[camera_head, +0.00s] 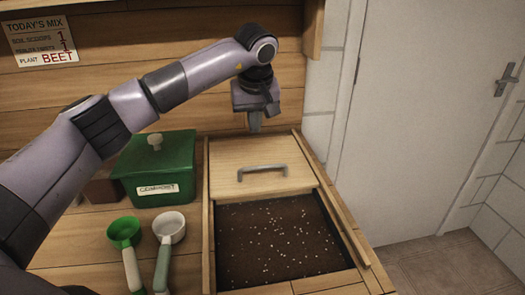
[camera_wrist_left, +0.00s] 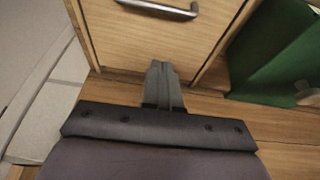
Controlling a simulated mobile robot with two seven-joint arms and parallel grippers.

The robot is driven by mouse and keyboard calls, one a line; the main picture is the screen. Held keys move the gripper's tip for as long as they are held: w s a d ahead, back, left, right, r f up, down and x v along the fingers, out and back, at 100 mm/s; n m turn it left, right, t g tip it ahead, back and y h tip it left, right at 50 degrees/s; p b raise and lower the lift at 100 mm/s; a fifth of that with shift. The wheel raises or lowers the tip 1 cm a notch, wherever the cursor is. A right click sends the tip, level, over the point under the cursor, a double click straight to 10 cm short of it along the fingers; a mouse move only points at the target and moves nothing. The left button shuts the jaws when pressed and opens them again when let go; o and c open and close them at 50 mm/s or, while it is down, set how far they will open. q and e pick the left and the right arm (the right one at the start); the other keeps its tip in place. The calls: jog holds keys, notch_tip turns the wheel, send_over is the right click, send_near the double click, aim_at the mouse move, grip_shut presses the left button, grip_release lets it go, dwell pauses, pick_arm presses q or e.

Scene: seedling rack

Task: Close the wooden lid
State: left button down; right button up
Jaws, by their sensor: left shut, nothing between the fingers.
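The wooden lid (camera_head: 252,155) is a flat light-wood panel with a grey bar handle (camera_head: 262,170). It covers the back part of the wooden box (camera_head: 354,243), and dark speckled soil (camera_head: 275,245) shows in the uncovered front part. The lid also shows in the left wrist view (camera_wrist_left: 140,45), with its handle (camera_wrist_left: 160,8) at the top edge. My left gripper (camera_head: 255,126) is shut and empty, pointing down at the lid's back edge. In the left wrist view its fingers (camera_wrist_left: 163,72) overlap that edge; I cannot tell whether they touch it. My right gripper is not in view.
A green compost bin (camera_head: 178,170) with a lid knob stands left of the box. A green scoop (camera_head: 125,234) and a white-cupped scoop (camera_head: 169,227) lie in front of it. A sign (camera_head: 41,42) hangs on the wooden back wall. A door stands at right.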

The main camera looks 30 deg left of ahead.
pick_arm(q)
send_over(254, 177)
jog(key=w+a, duration=0.2)
jog(key=w, duration=0.1)
jog(key=f, duration=0.9)
jog(key=shift+a, duration=0.2)
jog(key=shift+s+d+p, duration=0.45)
jog(key=shift+s+d, duration=0.1)
jog(key=shift+s, duration=0.1)
jog(key=shift+s+d+f, duration=0.2)
jog(key=shift+s+d, duration=0.4)
jog(key=shift+s, duration=0.2)
jog(key=shift+s, duration=0.1)
